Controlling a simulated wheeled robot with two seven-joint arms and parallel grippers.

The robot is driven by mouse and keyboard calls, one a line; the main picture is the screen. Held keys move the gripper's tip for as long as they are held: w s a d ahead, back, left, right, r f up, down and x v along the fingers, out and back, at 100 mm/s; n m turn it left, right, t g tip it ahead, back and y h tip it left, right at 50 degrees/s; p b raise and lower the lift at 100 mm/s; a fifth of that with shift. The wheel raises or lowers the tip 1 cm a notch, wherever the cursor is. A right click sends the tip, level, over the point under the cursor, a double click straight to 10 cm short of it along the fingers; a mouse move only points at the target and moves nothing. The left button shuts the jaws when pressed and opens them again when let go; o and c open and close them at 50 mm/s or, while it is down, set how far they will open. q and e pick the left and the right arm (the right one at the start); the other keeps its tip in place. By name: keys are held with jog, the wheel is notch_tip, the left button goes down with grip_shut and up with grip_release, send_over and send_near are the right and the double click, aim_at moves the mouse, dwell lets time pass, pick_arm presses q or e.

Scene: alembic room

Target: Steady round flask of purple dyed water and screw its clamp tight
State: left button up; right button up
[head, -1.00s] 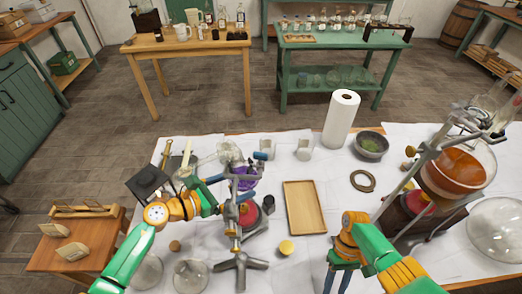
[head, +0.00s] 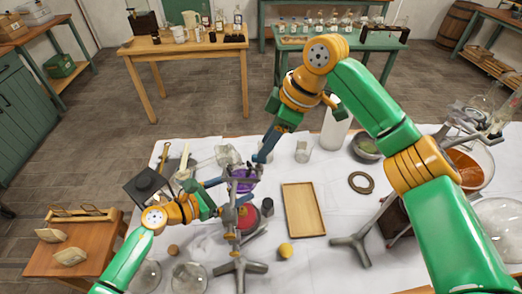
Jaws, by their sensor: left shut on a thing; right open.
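The round flask of purple dyed water (head: 243,184) is held upright on a metal stand (head: 240,268) with a tripod base, left of the table's middle. Its clamp (head: 234,183) is at the flask's neck, small and partly covered by fingers. My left gripper (head: 226,192) reaches in from the left and is shut at the flask; its exact contact is hard to see. My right gripper (head: 259,163) comes down from above and behind the flask, open, with its fingertips close to the clamp and the flask's upper right side. Whether they touch is unclear.
A red-topped object (head: 247,216) stands under the flask.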

jog(key=x, duration=0.3)
jog(key=shift+a+f, duration=0.15)
jog(key=shift+f, duration=0.2)
grip_shut()
